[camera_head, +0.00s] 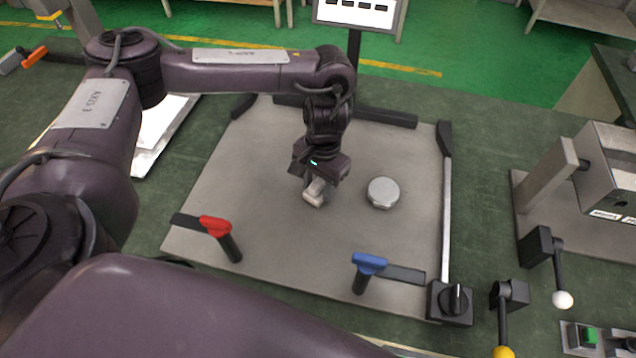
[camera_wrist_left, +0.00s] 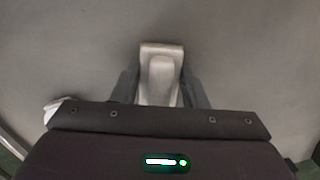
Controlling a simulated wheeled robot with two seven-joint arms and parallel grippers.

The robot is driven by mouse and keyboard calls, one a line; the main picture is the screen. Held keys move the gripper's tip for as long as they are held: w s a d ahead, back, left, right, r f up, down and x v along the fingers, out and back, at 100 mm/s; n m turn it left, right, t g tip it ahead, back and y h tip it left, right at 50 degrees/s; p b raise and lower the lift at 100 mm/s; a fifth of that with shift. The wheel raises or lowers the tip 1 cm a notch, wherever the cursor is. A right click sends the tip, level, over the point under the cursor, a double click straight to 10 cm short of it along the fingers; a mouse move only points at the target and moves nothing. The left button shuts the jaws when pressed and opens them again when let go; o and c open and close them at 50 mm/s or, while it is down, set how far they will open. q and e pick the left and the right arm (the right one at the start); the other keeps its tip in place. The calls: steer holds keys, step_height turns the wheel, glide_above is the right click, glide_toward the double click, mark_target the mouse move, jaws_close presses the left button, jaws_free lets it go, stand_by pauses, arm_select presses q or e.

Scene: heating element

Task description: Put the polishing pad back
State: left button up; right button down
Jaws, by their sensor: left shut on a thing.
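My left gripper (camera_head: 313,186) is over the middle of the grey metal plate (camera_head: 270,150), pointing down. It is shut on a small pale grey block, which I take to be the polishing pad (camera_head: 314,194). In the left wrist view the pad (camera_wrist_left: 161,70) sits between the two dark fingers, which partly hide its sides. I cannot tell whether the pad touches the plate. A round light metal disc (camera_head: 383,192) lies on the plate just right of the gripper, apart from it. My right gripper is not in view.
A red-handled lever (camera_head: 216,226) and a blue-handled lever (camera_head: 369,264) stand at the plate's front. A black knob box (camera_head: 452,302) is at its front right corner. A display (camera_head: 355,12) stands behind. A metal machine (camera_head: 605,170) is at the right.

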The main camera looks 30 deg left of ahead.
arm_select(q)
steer(key=shift+f, duration=0.15)
steer(key=o, duration=0.9)
steer(key=r, duration=0.4)
steer(key=w+r+p, duration=0.1)
steer(key=r, duration=0.3)
steer(key=r+p, duration=0.1)
steer(key=r, duration=0.3)
steer(key=shift+w+d+r, duration=0.1)
steer(key=shift+w+r, duration=0.05)
steer(key=shift+w, duration=0.05)
